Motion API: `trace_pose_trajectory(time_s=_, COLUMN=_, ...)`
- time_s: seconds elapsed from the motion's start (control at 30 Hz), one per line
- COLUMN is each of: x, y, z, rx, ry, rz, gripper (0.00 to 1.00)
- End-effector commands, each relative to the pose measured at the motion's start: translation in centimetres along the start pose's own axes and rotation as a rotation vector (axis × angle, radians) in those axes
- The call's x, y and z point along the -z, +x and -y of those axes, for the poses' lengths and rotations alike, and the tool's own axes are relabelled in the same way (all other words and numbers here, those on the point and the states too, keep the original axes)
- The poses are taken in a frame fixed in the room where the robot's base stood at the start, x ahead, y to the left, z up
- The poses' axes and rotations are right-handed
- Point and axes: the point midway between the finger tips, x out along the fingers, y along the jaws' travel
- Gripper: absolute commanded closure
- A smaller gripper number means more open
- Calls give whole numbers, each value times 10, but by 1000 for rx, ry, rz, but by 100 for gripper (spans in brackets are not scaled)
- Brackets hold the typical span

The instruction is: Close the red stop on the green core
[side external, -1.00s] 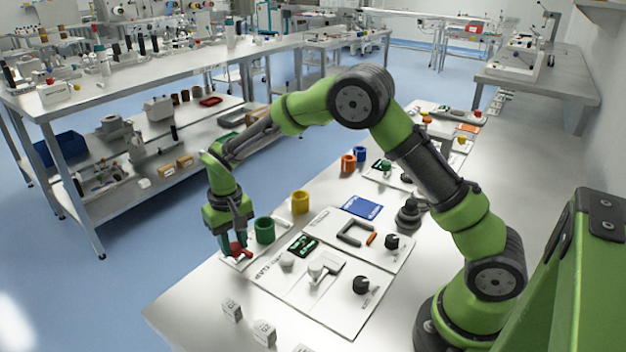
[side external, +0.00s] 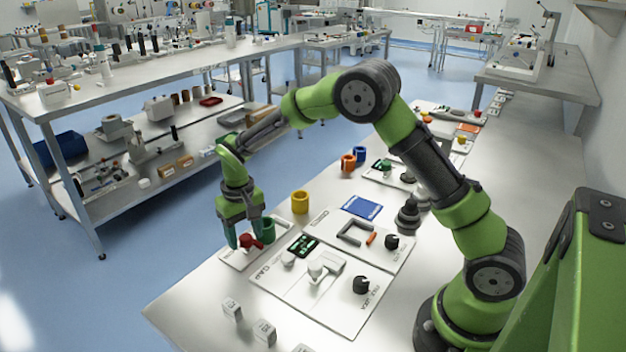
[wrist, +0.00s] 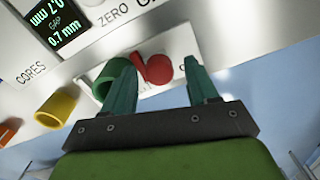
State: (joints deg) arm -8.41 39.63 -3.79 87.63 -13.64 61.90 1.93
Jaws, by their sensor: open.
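The green core (side external: 268,226) is a hollow ring on a white plate near the left edge of the table, partly hidden by my gripper. The red stop (side external: 248,242) is just left of it in the side view. In the wrist view the red stop (wrist: 158,69) is a round knob with a lobe beside the green core (wrist: 103,78); whether they touch is hidden by a finger. My gripper (wrist: 160,75) is open. Its left finger overlaps the green core, the red stop appears between the fingertips, and the right finger is clear of it.
A yellow core (side external: 300,202) stands just behind the green one. White panels with a gap display (side external: 303,244), a white lever (side external: 318,269) and black knobs (side external: 361,285) lie to the right. Pale cubes (side external: 231,309) sit along the front edge.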

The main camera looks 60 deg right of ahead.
Motion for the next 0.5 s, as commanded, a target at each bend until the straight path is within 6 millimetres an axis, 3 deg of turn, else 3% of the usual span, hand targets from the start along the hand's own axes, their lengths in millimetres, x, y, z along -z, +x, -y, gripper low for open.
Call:
trace_pose_trajectory(time_s=0.17, x=1, y=-19, z=0, rx=1, ry=-2, rz=-6, gripper=42)
trace_pose_trajectory(time_s=0.5, x=1, y=-99, z=0, rx=2, ry=1, rz=-7, gripper=42)
